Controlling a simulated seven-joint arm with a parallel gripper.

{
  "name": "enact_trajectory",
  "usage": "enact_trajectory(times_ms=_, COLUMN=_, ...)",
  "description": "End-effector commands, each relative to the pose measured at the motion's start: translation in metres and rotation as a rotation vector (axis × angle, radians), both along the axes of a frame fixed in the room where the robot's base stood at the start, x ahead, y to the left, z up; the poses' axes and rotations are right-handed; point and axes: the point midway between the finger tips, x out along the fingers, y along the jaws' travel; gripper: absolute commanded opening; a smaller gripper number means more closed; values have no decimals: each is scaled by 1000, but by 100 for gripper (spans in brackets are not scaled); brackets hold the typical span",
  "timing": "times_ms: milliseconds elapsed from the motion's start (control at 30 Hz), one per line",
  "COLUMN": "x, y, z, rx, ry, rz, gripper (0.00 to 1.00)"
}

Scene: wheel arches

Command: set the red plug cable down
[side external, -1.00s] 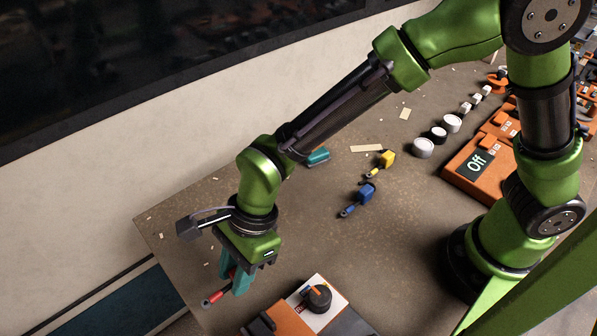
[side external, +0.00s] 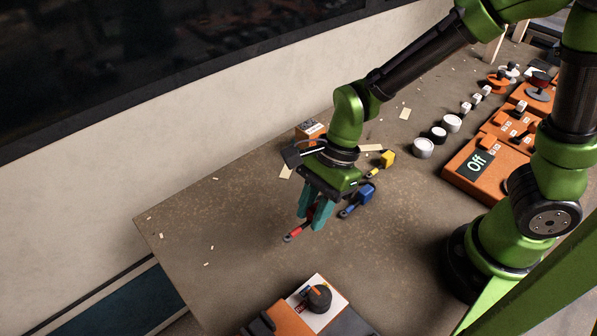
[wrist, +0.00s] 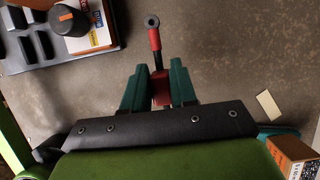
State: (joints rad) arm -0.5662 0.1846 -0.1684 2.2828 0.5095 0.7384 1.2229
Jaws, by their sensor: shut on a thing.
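The red plug cable (side external: 294,235) is held between the teal fingers of my gripper (side external: 314,214) in the side external view. Its red tip points down and left, close above the table or touching it; I cannot tell which. In the wrist view the red plug cable (wrist: 155,40) sticks out ahead of my gripper (wrist: 159,88), with a dark ring at its end and its red body between the fingers. My gripper is shut on it, and the fingers hide part of the body.
A blue plug (side external: 359,199) lies just right of my gripper, with a yellow plug (side external: 387,160) beyond it. An orange box (side external: 309,130) stands behind my wrist. A panel with a black knob (side external: 318,298) sits at the front.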

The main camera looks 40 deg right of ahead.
Motion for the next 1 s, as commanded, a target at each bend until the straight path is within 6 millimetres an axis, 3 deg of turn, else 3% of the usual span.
enact_trajectory(times_ms=100, x=-1, y=-1, z=-21, rx=-4, ry=3, rz=2, gripper=0)
enact_trajectory(times_ms=500, x=0, y=0, z=-67, rx=-3, ry=1, rz=2, gripper=0)
enact_trajectory(times_ms=900, x=0, y=0, z=-72, rx=-2, ry=-1, rz=3, gripper=0)
enact_trajectory(times_ms=933, x=0, y=0, z=-73, rx=-2, ry=-1, rz=3, gripper=28)
enact_trajectory(times_ms=1000, x=0, y=0, z=-72, rx=-2, ry=-2, rz=3, gripper=39)
